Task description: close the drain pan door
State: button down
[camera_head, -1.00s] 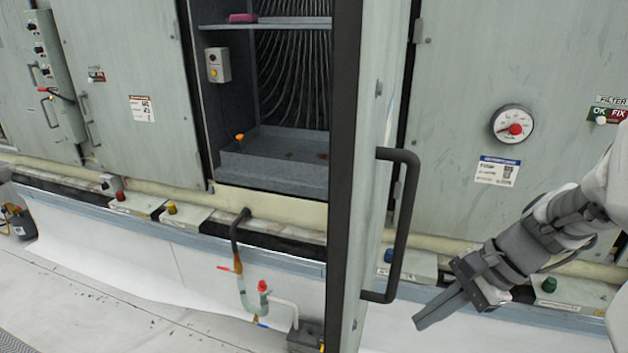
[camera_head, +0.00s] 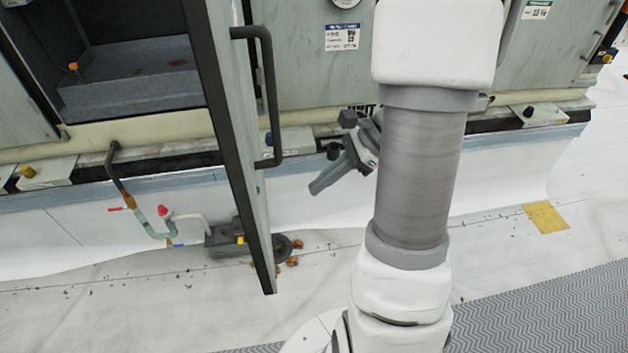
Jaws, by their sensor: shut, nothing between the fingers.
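The drain pan door (camera_head: 228,120) stands swung open, seen nearly edge-on, with its dark edge toward the left. Its black bar handle (camera_head: 270,95) is on the right face. The open compartment with the grey drain pan (camera_head: 135,82) shows to the left of the door. My gripper (camera_head: 318,188) is to the right of the door, a little below and right of the handle's lower end, apart from both in the picture. Its fingers are shut and empty. My arm hides part of the cabinet behind it.
Below the cabinet, a drain pipe (camera_head: 140,205) leads to a dark pump box (camera_head: 226,240) near the door's lower edge. Brown leaves (camera_head: 292,250) lie beside it. White floor is open in front, with a grey patterned walkway (camera_head: 540,300) at lower right.

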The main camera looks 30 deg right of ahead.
jog(key=w+a+f+p, duration=0.1)
jog(key=w+a+f, duration=0.1)
jog(key=a+f, duration=0.3)
jog(key=shift+w+a, duration=0.35)
jog(key=shift+a, duration=1.5)
